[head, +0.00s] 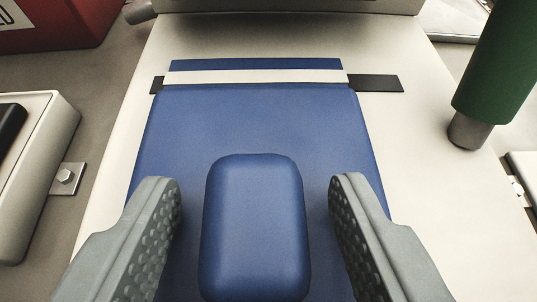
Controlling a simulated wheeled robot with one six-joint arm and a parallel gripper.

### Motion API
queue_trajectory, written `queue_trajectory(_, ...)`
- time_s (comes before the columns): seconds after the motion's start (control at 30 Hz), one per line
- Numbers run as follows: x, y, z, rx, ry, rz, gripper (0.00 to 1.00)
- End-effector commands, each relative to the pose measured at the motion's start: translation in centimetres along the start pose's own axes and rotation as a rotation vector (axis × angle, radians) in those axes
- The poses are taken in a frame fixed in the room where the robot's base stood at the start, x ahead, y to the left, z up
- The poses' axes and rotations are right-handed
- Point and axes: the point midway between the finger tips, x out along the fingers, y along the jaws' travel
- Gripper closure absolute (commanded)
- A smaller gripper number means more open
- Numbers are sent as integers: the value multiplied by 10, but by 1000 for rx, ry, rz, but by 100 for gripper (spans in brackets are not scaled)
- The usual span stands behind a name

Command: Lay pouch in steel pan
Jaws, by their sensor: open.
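The blue pouch (250,120) lies flat on a pale surface in the middle of the head view, with a white stripe across its far end. A raised, rounded blue block (254,220) stands up from its middle. My gripper (254,183) is open, its two grey studded fingers on the left and right of this block, with a visible gap on each side. Nothing is held. The near end of the pouch runs out of the picture. I cannot make out a steel pan for certain in this view.
A green cylinder (496,70) with a grey end stands at the right. A pale housing (40,150) and a bolted bracket (67,178) are at the left. A red box (60,25) is at the far left. A dark strip (380,83) shows at the pouch's far end.

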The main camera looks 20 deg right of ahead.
Motion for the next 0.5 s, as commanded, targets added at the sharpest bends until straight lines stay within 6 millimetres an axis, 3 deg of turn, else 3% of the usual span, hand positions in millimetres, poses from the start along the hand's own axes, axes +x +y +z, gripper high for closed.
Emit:
queue_trajectory(0.03,0,0,0,0,0,0,49)
queue_trajectory(0.3,0,0,0,0,0,0,100)
queue_trajectory(0.5,-2,0,-3,1,1,0,100)
